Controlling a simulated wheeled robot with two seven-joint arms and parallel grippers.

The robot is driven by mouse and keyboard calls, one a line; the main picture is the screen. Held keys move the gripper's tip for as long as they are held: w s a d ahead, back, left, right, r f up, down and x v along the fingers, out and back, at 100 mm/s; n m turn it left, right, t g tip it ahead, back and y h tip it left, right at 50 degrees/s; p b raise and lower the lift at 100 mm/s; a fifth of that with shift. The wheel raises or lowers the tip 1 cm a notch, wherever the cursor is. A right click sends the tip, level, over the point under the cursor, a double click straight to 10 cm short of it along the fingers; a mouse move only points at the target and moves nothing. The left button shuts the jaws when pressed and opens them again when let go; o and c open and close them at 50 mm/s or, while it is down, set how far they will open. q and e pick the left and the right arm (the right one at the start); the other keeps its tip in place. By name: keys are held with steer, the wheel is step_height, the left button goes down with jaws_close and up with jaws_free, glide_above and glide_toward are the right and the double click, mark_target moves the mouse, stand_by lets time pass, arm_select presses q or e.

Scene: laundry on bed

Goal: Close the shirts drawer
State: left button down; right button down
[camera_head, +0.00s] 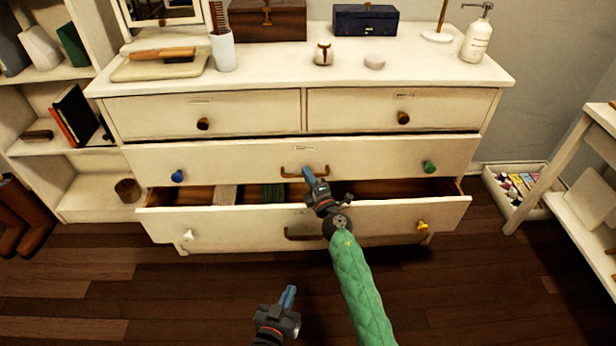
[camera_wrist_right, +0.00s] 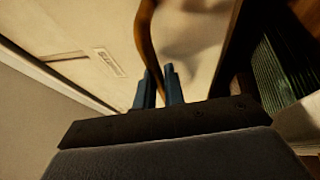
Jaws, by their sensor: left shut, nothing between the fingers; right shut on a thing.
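A white dresser has a wide middle drawer (camera_head: 235,160) with a blue knob, a green knob and a brown bow handle (camera_head: 290,172). Its small label (camera_wrist_right: 108,62) is too blurred to read surely. Below it, the bottom drawer (camera_head: 245,222) stands pulled out, with folded cloth (camera_head: 273,193) inside. My right gripper (camera_head: 308,172) is shut on the middle drawer's handle, which shows between and behind the fingers in the right wrist view (camera_wrist_right: 146,40). My left gripper (camera_head: 289,294) is shut and empty, low over the floor in front of the dresser.
The dresser top holds a soap bottle (camera_head: 476,38), a brush cup (camera_head: 223,50) and boxes. A shelf (camera_head: 95,190) stands at left. A tray of small items (camera_head: 520,185) and a white rack (camera_head: 572,150) are at right. The wooden floor in front is clear.

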arm_select(q)
steer(key=shift+r, duration=0.3)
arm_select(e)
steer(key=w, duration=0.3)
arm_select(q)
steer(key=shift+w, duration=0.1)
arm_select(e)
steer(key=c, duration=1.5)
jaws_free()
arm_select(q)
steer(key=shift+f, duration=0.1)
steer(key=shift+f, duration=0.1)
